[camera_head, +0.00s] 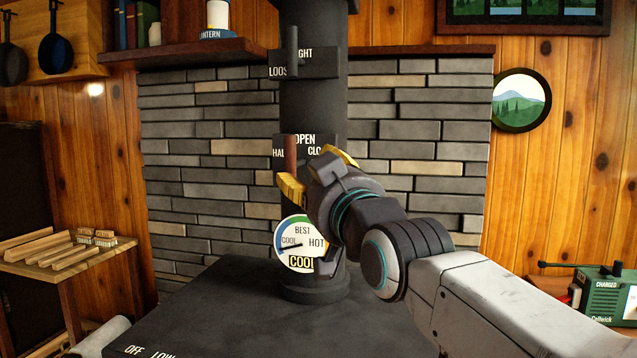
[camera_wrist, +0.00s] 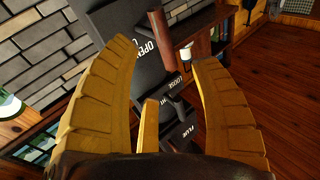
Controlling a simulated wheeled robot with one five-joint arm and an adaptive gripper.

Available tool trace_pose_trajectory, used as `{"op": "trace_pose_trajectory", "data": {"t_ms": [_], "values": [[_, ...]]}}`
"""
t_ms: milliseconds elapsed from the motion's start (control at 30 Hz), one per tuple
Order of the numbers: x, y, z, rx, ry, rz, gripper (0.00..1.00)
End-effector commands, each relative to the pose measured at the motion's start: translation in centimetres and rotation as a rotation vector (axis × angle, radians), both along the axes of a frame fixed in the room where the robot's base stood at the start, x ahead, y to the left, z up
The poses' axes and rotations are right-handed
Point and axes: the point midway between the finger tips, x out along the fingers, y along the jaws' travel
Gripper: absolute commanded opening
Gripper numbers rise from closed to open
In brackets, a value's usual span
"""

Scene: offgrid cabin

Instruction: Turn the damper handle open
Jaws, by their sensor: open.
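The damper handle (camera_head: 290,153) is a reddish-brown upright bar on a dark plate (camera_head: 328,141) on the stovepipe. The plate reads OPEN at the top, with partly hidden words at left and right; the handle stands between the left word and OPEN. My gripper (camera_head: 303,164) is open, its yellow fingers close to the plate's lower front. In the wrist view my gripper (camera_wrist: 166,52) has its fingers spread wide, and the handle (camera_wrist: 161,40) shows between and beyond the tips. Nothing is held. I cannot tell whether a finger touches the handle.
A second plate (camera_head: 318,62) with a dark lever is higher on the pipe. A round gauge (camera_head: 299,243) is just below my gripper. The dark stovetop (camera_head: 215,310) spreads below. A wooden shelf (camera_head: 190,53) is at upper left. The air left of the pipe is clear.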

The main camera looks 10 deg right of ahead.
Motion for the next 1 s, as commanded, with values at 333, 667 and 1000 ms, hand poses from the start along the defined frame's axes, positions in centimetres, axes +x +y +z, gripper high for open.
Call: {"op": "trace_pose_trajectory", "data": {"t_ms": [333,667,1000], "values": [[-2.0,-0.4,-0.3,0.0,0.001,0.0,0.58],[-2.1,-0.4,-0.4,0.0,0.001,0.0,0.58],[-2.5,-1.6,-1.6,-0.03,0.148,-0.024,0.58]]}}
